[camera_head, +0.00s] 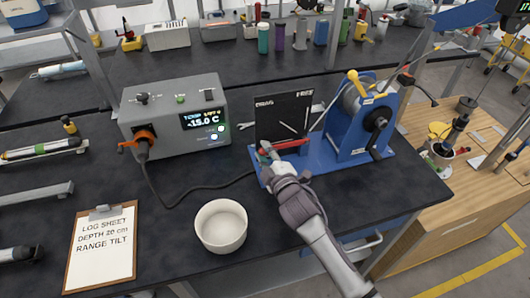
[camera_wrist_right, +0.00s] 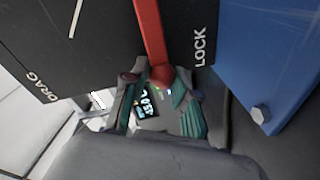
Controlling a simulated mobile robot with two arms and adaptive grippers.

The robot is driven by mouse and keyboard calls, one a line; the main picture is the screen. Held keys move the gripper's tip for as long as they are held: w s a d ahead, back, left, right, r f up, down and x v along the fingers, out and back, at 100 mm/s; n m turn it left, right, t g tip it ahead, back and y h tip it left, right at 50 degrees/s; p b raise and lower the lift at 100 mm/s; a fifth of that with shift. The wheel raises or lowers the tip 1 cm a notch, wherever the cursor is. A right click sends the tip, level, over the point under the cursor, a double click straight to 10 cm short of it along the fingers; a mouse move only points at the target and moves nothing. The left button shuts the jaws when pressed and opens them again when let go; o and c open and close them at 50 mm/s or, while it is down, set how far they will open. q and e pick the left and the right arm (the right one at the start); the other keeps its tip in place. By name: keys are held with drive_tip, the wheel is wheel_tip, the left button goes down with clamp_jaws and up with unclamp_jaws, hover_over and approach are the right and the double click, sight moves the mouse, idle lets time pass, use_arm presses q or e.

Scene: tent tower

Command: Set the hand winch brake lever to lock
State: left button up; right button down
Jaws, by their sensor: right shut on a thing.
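The hand winch (camera_head: 352,118) has a blue frame and stands on the dark bench at the right. Its upright black brake panel (camera_head: 283,112) stands left of the drum. The red brake lever (camera_head: 287,144) crosses the panel's lower part. In the right wrist view the lever (camera_wrist_right: 149,35) runs down between the labels DRAG and LOCK, nearer LOCK. My right gripper (camera_head: 268,153) reaches in from the lower right. Its fingers (camera_wrist_right: 160,85) are shut around the lever's end, at the panel's lower left in the head view. My left gripper is out of view.
A grey control box (camera_head: 175,112) with a cable stands left of the winch. A white bowl (camera_head: 221,227) and a clipboard (camera_head: 102,245) lie in front on the bench. Bottles (camera_head: 264,38) line the back shelf. The bench between bowl and clipboard is clear.

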drive_tip(key=c, duration=1)
unclamp_jaws()
drive_tip(key=shift+s+f, duration=0.1)
drive_tip(key=shift+f, duration=0.5)
drive_tip(key=shift+o, duration=0.2)
drive_tip(key=shift+r, duration=0.1)
drive_tip(key=shift+d+r, duration=0.1)
drive_tip(key=shift+r, duration=0.05)
drive_tip(key=v, duration=1.2)
drive_tip(key=shift+r, duration=0.15)
